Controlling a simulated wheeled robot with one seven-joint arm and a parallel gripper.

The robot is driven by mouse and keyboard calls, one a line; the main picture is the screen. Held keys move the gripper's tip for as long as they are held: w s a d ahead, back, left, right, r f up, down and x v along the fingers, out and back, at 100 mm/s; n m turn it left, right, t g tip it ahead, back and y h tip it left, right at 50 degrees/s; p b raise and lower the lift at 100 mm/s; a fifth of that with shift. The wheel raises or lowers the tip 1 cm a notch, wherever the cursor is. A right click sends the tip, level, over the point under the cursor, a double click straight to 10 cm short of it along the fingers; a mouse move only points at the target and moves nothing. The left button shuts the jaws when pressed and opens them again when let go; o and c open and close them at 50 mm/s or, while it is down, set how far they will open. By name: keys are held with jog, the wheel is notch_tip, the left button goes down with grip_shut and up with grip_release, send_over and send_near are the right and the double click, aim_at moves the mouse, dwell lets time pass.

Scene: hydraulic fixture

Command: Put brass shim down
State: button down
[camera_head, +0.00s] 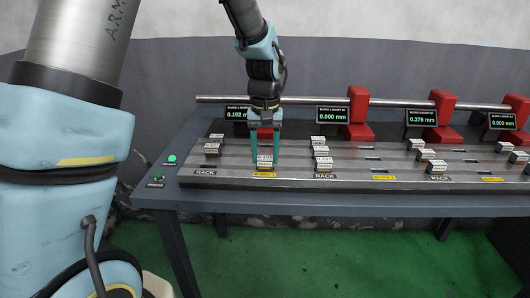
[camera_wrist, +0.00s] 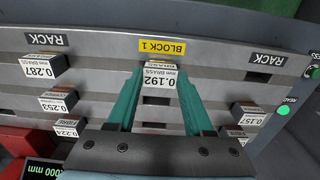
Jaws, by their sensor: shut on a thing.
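The brass shim (camera_wrist: 158,82), a small block with a white label reading 0.192 mm BRASS, sits between the teal fingers of my gripper (camera_wrist: 162,88) in the wrist view. My gripper is shut on it. The shim is at the near row of the metal fixture (camera_head: 220,173), just behind the yellow BLOCK 1 label (camera_wrist: 162,47). In the head view my gripper (camera_head: 264,158) points straight down there, with the shim low between its fingertips. Whether its underside touches the fixture is hidden. The block 1 display (camera_head: 237,114) reads 0.192 mm.
Labelled shims stand on the left rack (camera_head: 212,147) and middle rack (camera_head: 322,162), either side of block 1. Red clamps (camera_head: 359,112) ride a long rail (camera_head: 300,101) behind. Other displays stand to the right. Green lights (camera_head: 172,158) are at the table's left end.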

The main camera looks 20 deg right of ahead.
aim_at(265, 158)
jog(key=shift+c, duration=1.5)
grip_release()
notch_tip(265, 158, up, 13)
jog(key=b, duration=0.1)
jog(key=w+a+f+n, duration=0.1)
jog(key=a+f, duration=0.2)
jog(key=a, duration=0.4)
jog(key=w+a+f+n, duration=0.1)
jog(key=a+f, duration=0.2)
jog(key=a, duration=0.5)
jog(key=s+a+f+n, duration=0.1)
jog(key=s+a+f, duration=0.2)
jog(key=a, duration=0.4)
jog(key=s+a+f+t, duration=0.1)
jog(key=s+a+f, duration=0.2)
jog(key=a, duration=0.5)
jog(key=shift+n+t, duration=0.3)
jog(key=shift+n, duration=0.1)
jog(key=shift+a+f, duration=0.1)
